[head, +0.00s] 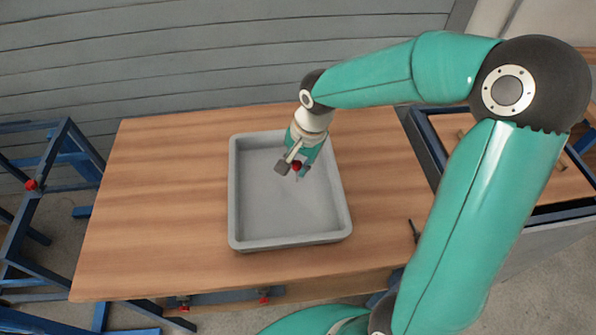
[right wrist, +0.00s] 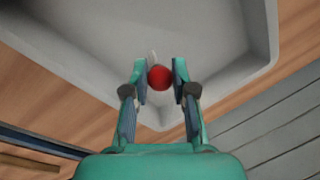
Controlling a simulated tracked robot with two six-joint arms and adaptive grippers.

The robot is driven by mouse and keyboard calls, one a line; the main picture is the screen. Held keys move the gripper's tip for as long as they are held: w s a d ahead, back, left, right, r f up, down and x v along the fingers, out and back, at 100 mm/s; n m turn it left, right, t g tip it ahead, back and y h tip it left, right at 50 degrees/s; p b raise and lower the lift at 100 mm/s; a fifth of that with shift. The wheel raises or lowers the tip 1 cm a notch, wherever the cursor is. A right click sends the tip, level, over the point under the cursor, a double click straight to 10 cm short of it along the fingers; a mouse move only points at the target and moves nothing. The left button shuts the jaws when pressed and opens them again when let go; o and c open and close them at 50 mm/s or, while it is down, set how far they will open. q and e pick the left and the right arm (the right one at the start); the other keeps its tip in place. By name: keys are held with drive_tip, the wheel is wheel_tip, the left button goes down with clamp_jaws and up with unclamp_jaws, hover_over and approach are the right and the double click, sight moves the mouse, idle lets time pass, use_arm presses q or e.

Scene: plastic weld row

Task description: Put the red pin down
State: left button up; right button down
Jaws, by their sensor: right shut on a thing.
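The red pin (right wrist: 159,77) is between the two fingers of my right gripper (right wrist: 158,80), which is shut on it. In the right wrist view its round red head faces the camera, and a thin pale part shows just beyond it. In the head view the red pin (head: 297,166) is a small red spot at the tips of my right gripper (head: 295,168). The gripper is over the far part of the grey tray (head: 238,215). I cannot tell how high the pin is above the tray floor. My left gripper is not in view.
The tray is empty apart from what my gripper holds. It stands on a wooden table (head: 160,200) with bare wood on both sides. A small dark item (head: 414,230) lies near the table's right edge. Blue metal frames (head: 65,150) stand left and right, and a grey wall is behind.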

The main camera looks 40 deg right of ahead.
sight(298, 172)
drive_tip(key=shift+s+x, duration=0.15)
drive_tip(key=shift+x, duration=0.7)
drive_tip(key=shift+s+x, duration=0.2)
drive_tip(key=shift+x, duration=0.65)
drive_tip(key=shift+d+f, duration=0.15)
drive_tip(key=shift+f, duration=0.05)
drive_tip(key=c, duration=0.9)
unclamp_jaws()
drive_tip(key=shift+c, duration=0.2)
drive_tip(key=a+v, duration=0.1)
drive_tip(key=v, duration=1.1)
drive_tip(key=shift+d, duration=0.5)
drive_tip(key=shift+r, duration=0.1)
